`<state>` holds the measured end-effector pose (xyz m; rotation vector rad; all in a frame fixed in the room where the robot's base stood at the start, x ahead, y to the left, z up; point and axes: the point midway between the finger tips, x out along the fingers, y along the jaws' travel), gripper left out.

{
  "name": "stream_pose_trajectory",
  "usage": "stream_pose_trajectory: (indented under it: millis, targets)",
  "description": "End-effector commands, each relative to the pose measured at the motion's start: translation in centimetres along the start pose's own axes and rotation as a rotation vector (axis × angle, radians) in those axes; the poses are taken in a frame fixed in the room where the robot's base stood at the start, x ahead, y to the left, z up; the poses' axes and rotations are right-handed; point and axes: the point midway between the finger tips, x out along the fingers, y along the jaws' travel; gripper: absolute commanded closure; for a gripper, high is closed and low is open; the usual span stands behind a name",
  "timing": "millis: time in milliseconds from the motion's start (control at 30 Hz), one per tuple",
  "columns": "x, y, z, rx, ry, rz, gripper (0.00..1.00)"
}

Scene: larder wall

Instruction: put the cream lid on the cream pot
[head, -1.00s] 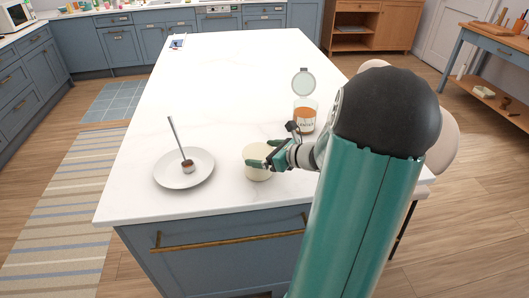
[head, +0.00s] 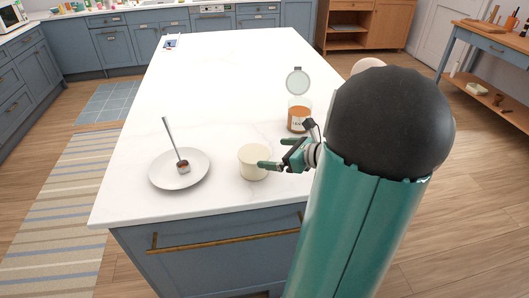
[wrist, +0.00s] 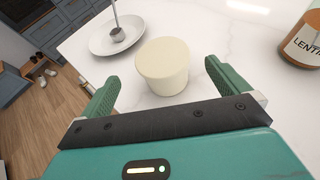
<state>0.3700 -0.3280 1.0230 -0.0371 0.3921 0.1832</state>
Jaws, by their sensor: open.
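The cream pot (head: 252,166) stands upright on the white worktop near its front edge. A flat cream top, which looks like the cream lid (wrist: 162,56), covers its mouth in the wrist view and seems level. The seam between lid and pot is hard to make out. My gripper (head: 273,153) is open and empty just right of the pot. In the wrist view its green fingers (wrist: 160,80) are spread wide, with the pot ahead of them and clear of both tips. In the head view one fingertip overlaps the pot's right side.
A plate (head: 180,170) with a ladle (head: 172,140) resting on it lies left of the pot.

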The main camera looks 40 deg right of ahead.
Motion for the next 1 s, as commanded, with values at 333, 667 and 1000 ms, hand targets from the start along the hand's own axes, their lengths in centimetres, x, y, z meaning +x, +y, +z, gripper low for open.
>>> stream_pose_trajectory:
  millis: [333, 667, 1000]
  targets:
    - [-4.8, 0.0, 0.0, -0.001, 0.001, -0.001, 0.00]
    - [-3.2, 3.0, 1.2, -0.129, 0.054, 0.086, 0.00]
    - [0.6, 19.1, 4.2, -0.978, 0.274, 0.550, 0.00]
